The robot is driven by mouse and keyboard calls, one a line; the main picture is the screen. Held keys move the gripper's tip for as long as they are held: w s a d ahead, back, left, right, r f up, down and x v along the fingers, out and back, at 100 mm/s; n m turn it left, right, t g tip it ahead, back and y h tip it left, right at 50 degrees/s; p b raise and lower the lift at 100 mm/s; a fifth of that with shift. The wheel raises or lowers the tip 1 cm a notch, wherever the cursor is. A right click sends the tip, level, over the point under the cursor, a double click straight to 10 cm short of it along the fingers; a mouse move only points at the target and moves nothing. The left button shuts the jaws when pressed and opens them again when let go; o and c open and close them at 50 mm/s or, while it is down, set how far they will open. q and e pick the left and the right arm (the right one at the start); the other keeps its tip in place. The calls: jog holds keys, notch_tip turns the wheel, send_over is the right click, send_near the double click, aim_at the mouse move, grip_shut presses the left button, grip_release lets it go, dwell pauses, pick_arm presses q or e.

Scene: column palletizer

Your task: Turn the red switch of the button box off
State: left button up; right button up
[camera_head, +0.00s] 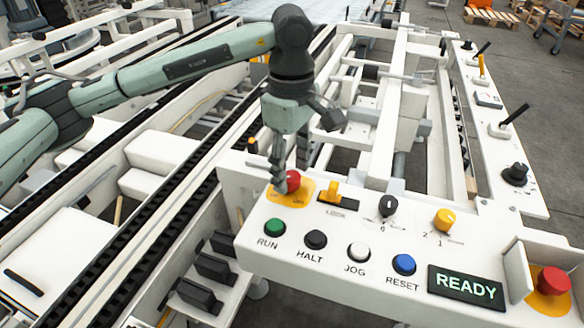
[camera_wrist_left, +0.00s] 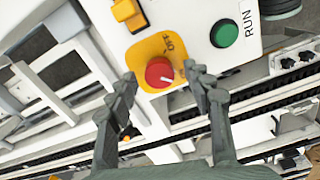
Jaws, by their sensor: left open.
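The red switch (camera_head: 292,179) sits on a yellow plate at the left end of the white button box (camera_head: 330,258). In the left wrist view the red switch (camera_wrist_left: 159,72) is a round knob with a white pointer line, and "OFF" is printed on the yellow plate (camera_wrist_left: 146,46). The line points to the lower right in that view, away from the word. My left gripper (camera_head: 285,185) is open at the switch. In the left wrist view its fingers (camera_wrist_left: 163,82) stand on either side of the knob, with gaps visible. My right gripper is not in view.
Beside the switch is a yellow lock lever (camera_head: 333,190). A green RUN button (camera_head: 274,227), black HALT button (camera_head: 316,239), white JOG button (camera_head: 358,252) and blue RESET button (camera_head: 403,264) line the front. A display (camera_head: 466,288) reads READY. A red mushroom button (camera_head: 553,281) is at right.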

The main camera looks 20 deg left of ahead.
pick_arm(q)
jog(key=shift+f, duration=0.5)
jog(key=shift+c, duration=0.4)
jog(key=shift+c, duration=1.3)
jog(key=c, duration=0.8)
